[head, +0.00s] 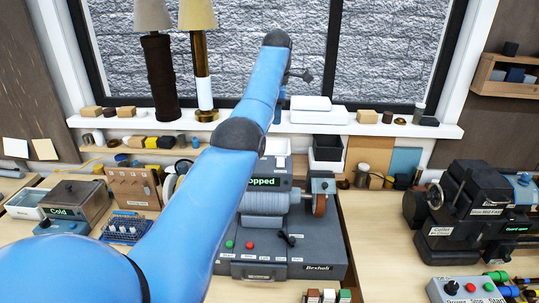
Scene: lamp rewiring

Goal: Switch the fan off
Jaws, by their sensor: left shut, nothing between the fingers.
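My left arm, blue with dark joints, reaches up across the middle toward the window. My left gripper (303,76) is a small dark shape beside the forearm, in front of the window pane and above the sill. It is shut and empty, and partly hidden by my arm. I cannot make out a fan or its switch in this view; my arm covers part of the sill and bench. My right gripper is not in view.
A grey machine (325,262) with green and red buttons and a small lever stands mid-bench, its display partly covered. A black machine (470,205) and a control box (462,290) stand at right. Two lamps (200,60) and small boxes crowd the window sill (395,129).

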